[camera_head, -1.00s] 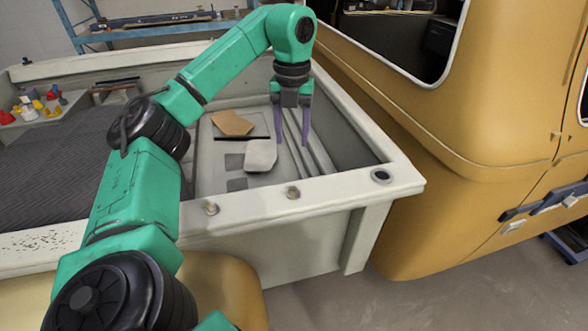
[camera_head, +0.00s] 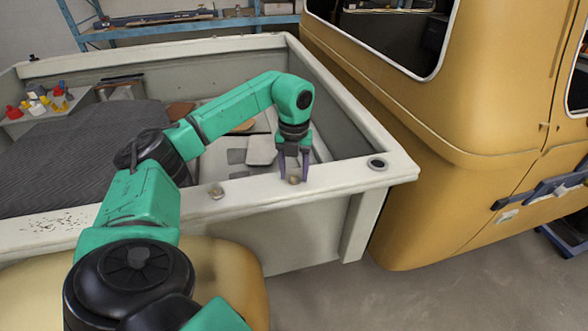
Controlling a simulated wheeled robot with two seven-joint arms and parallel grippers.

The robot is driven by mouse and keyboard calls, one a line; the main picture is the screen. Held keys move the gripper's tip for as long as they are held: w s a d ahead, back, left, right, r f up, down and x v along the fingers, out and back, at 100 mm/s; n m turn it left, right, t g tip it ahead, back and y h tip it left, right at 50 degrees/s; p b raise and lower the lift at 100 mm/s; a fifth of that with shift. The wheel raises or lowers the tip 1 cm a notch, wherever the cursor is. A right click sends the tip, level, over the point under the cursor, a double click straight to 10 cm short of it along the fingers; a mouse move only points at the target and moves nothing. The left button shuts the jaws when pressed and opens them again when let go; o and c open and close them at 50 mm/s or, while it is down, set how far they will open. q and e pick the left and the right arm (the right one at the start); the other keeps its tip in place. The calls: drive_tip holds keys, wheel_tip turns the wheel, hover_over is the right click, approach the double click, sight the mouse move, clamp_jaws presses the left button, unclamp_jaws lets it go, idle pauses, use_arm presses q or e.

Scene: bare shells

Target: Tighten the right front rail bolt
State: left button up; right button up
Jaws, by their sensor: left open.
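Two bolts stand on the near rail (camera_head: 255,193) of the truck bed. The right bolt (camera_head: 294,180) is a small brownish knob on the rail's top. The other bolt (camera_head: 217,192) stands further left on the same rail. My left gripper (camera_head: 293,178) points down at the right bolt, with its purple fingers open, one on each side of it. A gap or contact between fingers and bolt is too small to tell. My right gripper does not show.
A round dark-centred fitting (camera_head: 377,164) sits at the rail's right corner. Loose plates (camera_head: 262,150) lie on the bed floor. Coloured pieces (camera_head: 42,99) stand on a ledge at the left. The yellow cab (camera_head: 450,110) closes off the right side.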

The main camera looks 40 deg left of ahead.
use_arm(q)
drive_tip(key=shift+w+a+f, duration=0.1)
drive_tip(key=shift+w+a, duration=0.1)
clamp_jaws()
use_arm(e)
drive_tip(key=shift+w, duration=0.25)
use_arm(q)
drive_tip(key=shift+m, duration=0.3)
drive_tip(key=m, duration=0.3)
drive_tip(key=shift+m, duration=0.3)
drive_tip(key=m, duration=1.1)
drive_tip(key=shift+m+b, duration=0.3)
drive_tip(key=shift+m, duration=2)
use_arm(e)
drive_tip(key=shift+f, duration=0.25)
